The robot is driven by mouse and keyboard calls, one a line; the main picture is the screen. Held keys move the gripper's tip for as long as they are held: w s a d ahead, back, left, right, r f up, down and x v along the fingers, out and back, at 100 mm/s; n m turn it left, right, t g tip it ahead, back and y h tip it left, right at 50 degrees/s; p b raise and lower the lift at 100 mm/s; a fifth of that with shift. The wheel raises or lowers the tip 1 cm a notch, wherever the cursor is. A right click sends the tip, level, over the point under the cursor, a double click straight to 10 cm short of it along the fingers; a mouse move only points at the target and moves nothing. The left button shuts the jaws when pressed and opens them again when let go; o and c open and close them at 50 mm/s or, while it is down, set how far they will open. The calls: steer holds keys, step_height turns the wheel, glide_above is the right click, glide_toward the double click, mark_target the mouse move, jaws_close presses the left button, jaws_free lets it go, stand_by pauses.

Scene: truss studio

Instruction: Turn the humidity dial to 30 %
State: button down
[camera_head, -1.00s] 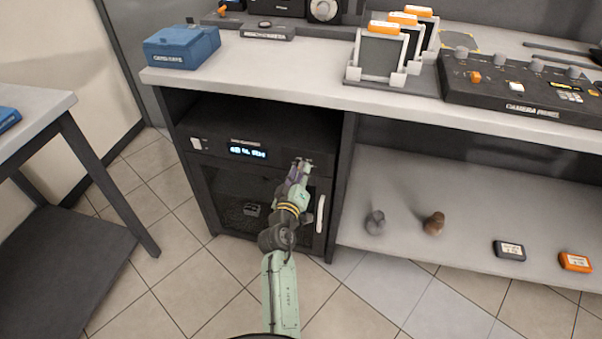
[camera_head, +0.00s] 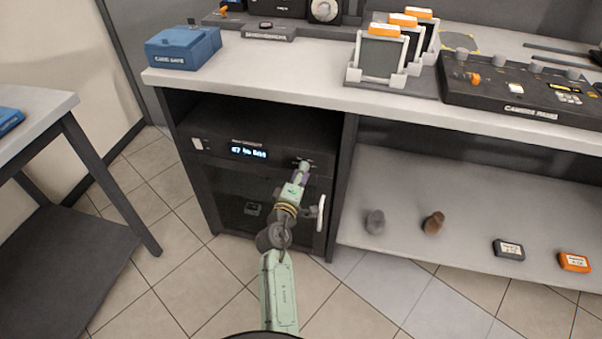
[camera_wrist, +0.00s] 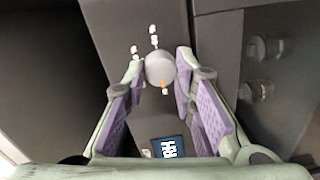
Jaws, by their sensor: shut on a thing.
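The humidity dial (camera_wrist: 160,69) is a round grey knob with an orange mark, on the front panel of the dark cabinet (camera_head: 215,150). White marks stand around it on the panel. My gripper (camera_wrist: 160,62) has one purple-padded finger on each side of the dial and is shut on it. In the head view my gripper (camera_head: 303,167) reaches the panel's right end and mostly hides the dial. The lit display (camera_head: 248,150) left of it seems to read about 47 %. The display also shows in the wrist view (camera_wrist: 167,147), where its digits are unclear.
A white switch (camera_head: 196,144) sits at the panel's left. Below is a glass door with a pale vertical handle (camera_head: 321,213) close to my arm. The grey worktop (camera_head: 290,88) overhangs the panel. A lower shelf (camera_head: 460,235) at the right carries several small items.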

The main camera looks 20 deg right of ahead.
stand_by(0.4)
steer(key=c, duration=1.3)
jaws_free()
steer(key=v, duration=0.7)
steer(key=shift+s+a, duration=0.15)
steer(key=shift+s, duration=0.05)
